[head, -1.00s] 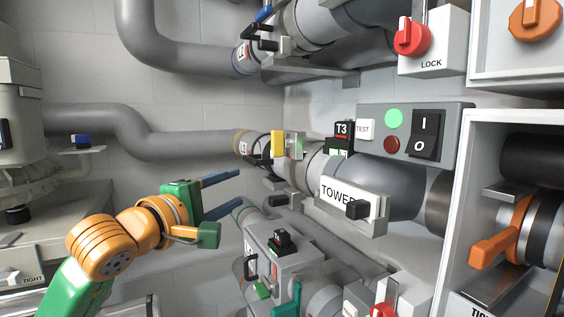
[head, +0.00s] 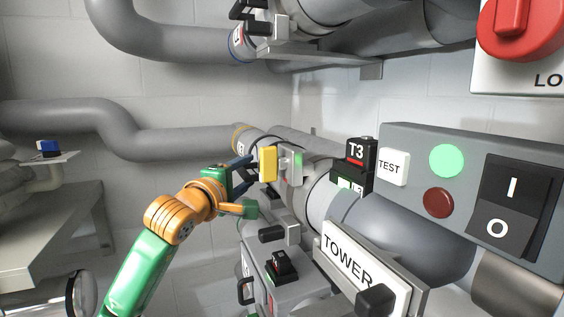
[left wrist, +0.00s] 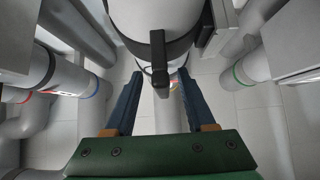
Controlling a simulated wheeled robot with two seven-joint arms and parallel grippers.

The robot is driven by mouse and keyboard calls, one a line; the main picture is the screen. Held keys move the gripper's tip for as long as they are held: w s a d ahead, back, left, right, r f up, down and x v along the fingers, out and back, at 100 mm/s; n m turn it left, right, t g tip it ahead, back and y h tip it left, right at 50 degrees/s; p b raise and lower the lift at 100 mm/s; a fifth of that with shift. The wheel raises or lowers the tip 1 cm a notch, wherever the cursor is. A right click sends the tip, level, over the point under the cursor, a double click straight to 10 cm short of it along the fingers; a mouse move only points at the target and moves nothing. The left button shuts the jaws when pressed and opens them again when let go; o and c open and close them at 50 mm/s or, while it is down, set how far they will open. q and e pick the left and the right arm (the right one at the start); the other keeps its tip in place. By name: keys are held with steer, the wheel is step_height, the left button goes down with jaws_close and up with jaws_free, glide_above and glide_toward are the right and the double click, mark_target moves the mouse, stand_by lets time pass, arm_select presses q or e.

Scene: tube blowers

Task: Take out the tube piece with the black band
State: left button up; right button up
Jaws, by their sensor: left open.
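A pale tube with a dark band (left wrist: 160,42) and a black handle fills the top middle of the left wrist view. I cannot tell for sure that it is the piece the task names. My left gripper (head: 247,171) is open, its blue fingers at the near side of the middle tube line, just left of a yellow plate (head: 269,164). In the left wrist view the left gripper (left wrist: 157,76) has a finger on either side below the black handle, with nothing visibly clamped. The fingertips are partly hidden in the head view. My right gripper is not in view.
A switch box (head: 465,190) with green and red buttons and a TOWER sign (head: 352,268) stand right of the gripper. A T3 block (head: 360,155) sits above the tube. A red LOCK knob (head: 521,28) is top right. Another pipe line (head: 350,35) runs above.

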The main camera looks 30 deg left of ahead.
arm_select(q)
steer(key=shift+w+f, duration=0.25)
steer(key=shift+w, duration=0.25)
steer(key=shift+s+r, duration=0.15)
steer(key=shift+s, duration=0.2)
jaws_close()
stand_by(0.6)
